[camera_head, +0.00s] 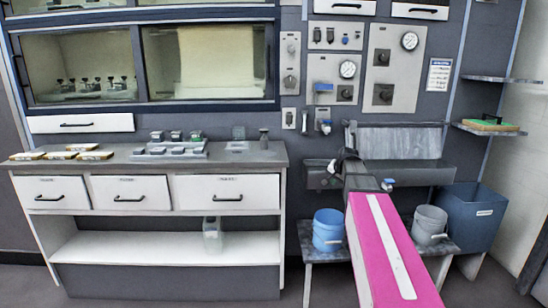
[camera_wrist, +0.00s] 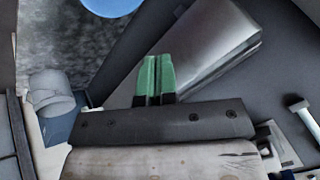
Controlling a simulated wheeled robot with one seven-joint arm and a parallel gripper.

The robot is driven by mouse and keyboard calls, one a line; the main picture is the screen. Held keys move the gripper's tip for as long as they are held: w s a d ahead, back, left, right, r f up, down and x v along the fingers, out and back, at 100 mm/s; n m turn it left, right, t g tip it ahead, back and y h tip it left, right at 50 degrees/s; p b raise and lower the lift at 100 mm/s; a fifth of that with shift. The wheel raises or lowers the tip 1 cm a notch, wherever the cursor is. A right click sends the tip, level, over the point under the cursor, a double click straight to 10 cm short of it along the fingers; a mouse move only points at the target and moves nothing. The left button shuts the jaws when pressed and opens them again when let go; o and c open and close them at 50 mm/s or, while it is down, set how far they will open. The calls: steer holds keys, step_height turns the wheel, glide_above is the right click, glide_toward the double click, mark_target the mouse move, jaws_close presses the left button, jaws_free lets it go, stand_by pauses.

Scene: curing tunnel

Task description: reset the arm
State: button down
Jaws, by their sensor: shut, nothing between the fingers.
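My gripper (camera_wrist: 155,78) shows in the wrist view as two green fingers side by side, pressed together with nothing between them. Its dark mounting bar lies just below the fingers. In the head view, my pink arm with a white stripe reaches from the bottom edge up toward the metal sink (camera_head: 400,141) on the right. The far end of the arm is dark and small there, so the fingers cannot be made out.
A blue bucket (camera_head: 328,231) and a grey bucket (camera_head: 429,224) stand on a low bench either side of my arm. A dark blue bin (camera_head: 470,218) is at right. A counter (camera_head: 220,157) with trays and drawers fills the left. Gauges (camera_head: 409,41) hang above the sink.

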steer(key=s+a+f+n+g, duration=0.3)
steer(key=s+a+f, duration=0.1)
steer(key=s+f, duration=0.7)
steer(key=s+a+f+n+g+h, duration=0.1)
steer(key=s+a+f+n+g, duration=0.2)
steer(key=s+f, duration=0.9)
steer(key=s, duration=0.5)
steer(key=shift+s+a+n+g+h, duration=0.3)
steer(key=shift+s+a+n, duration=0.05)
steer(key=shift+s+n, duration=0.05)
steer(key=shift+f, duration=0.1)
